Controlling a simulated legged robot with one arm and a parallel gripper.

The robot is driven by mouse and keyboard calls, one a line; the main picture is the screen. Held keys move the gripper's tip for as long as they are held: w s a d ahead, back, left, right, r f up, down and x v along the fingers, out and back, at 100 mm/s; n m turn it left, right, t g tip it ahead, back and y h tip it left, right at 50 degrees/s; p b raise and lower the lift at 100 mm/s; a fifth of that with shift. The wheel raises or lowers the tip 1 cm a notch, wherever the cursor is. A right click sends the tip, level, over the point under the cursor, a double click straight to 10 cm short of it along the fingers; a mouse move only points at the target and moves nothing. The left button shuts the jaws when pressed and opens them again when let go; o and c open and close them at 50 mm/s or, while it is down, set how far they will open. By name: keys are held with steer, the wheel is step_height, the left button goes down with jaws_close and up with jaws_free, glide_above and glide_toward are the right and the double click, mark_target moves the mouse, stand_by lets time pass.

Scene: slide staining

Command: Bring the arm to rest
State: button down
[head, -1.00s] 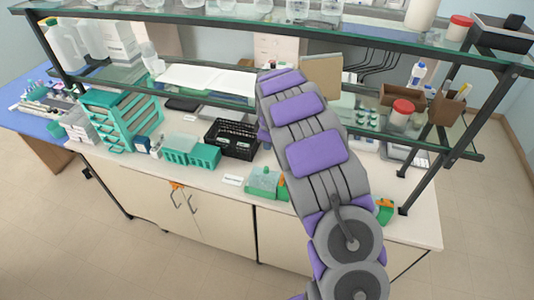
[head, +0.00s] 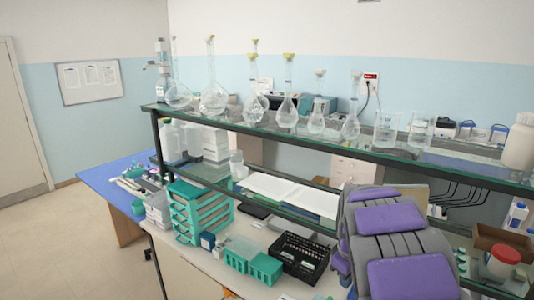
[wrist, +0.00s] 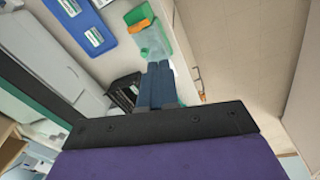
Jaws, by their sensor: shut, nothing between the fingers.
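My gripper (wrist: 158,85) shows in the wrist view as two blue-grey fingers lying side by side, shut and empty. It is over the front part of the bench, pointing toward the green containers (wrist: 150,35) and the black rack (wrist: 124,92). In the head view my grey and purple arm rises from the lower right in front of the bench and shelf. The gripper itself is hidden in the head view.
A glass shelf (head: 330,148) carries several flasks and beakers. Below it on the bench stand a teal drawer rack (head: 200,212), teal boxes (head: 252,264) and a black basket (head: 300,258). Open floor (head: 65,250) lies at the left.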

steer(key=s+a+f+m+g+b, duration=0.1)
steer(key=s+a+f+m+b, duration=0.1)
steer(key=s, duration=1)
steer(key=s+a+f+m+g+b, duration=0.1)
steer(key=s+a+f+m+b, duration=0.1)
steer(key=s, duration=1.1)
steer(key=s+a+f+m+g+b, duration=0.1)
steer(key=s+a+f+m+b, duration=0.2)
steer(key=s, duration=1)
steer(key=shift+s+a+m+y+b, duration=0.15)
steer(key=shift+a+m+y+b, duration=0.25)
steer(key=shift+b, duration=0.85)
steer(key=c, duration=1.8)
jaws_free()
steer(key=shift+a, duration=0.1)
